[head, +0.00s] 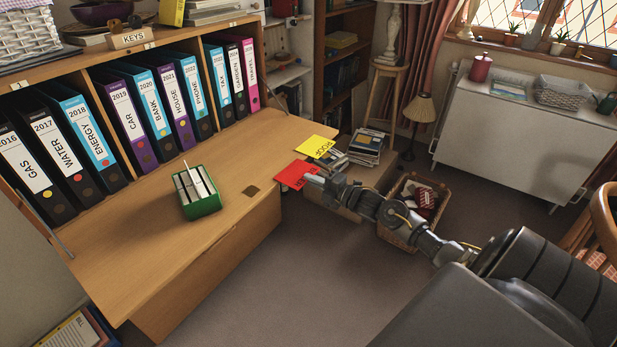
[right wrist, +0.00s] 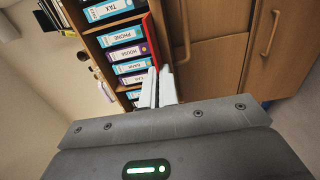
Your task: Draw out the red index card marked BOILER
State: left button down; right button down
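My right gripper (head: 314,178) is shut on a red card (head: 294,174) in the head view. The card has dark lettering too small to read. It is by the right edge of the bureau's writing flap (head: 130,260). In the right wrist view the card (right wrist: 153,40) shows as a thin red strip, nearly edge-on, between the two pale fingers (right wrist: 158,85). A green card box (head: 203,207) with white cards or dividers stands on the flap, to the left of the gripper. My left gripper is not in view.
A yellow card marked ROOF (head: 315,146) lies near the flap's right edge. Several ring binders (head: 130,117) line the shelf behind the flap. The flap's front is clear.

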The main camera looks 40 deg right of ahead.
jog(key=shift+p+v, duration=0.4)
jog(key=shift+v, duration=0.8)
